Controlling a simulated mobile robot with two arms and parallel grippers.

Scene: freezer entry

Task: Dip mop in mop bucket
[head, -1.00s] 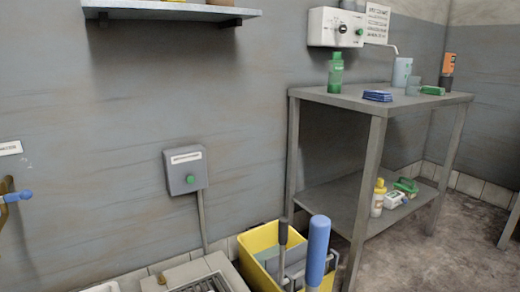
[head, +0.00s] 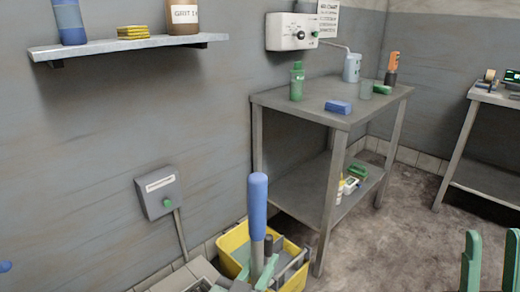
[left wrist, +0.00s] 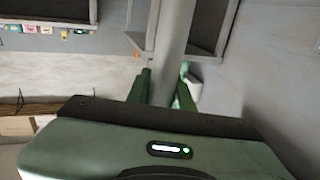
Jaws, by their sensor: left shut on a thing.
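The mop's blue handle end (head: 258,205) and grey shaft stand nearly upright in front of the yellow mop bucket (head: 233,241) in the head view. My left gripper (head: 265,273) is shut on the mop shaft at the bottom edge of that view. In the left wrist view, its green fingers (left wrist: 165,85) sit on either side of the grey shaft (left wrist: 173,45). The mop head is hidden, so I cannot tell whether it is in the bucket. My right gripper (head: 490,262) is at the lower right, fingers apart, with nothing between them.
A metal table (head: 275,101) with bottles and a blue sponge (head: 338,107) stands behind the bucket to the right. A wall shelf (head: 130,45) is upper left, above a grey button box (head: 158,192). A second table (head: 495,97) is far right. The floor (head: 400,225) between is clear.

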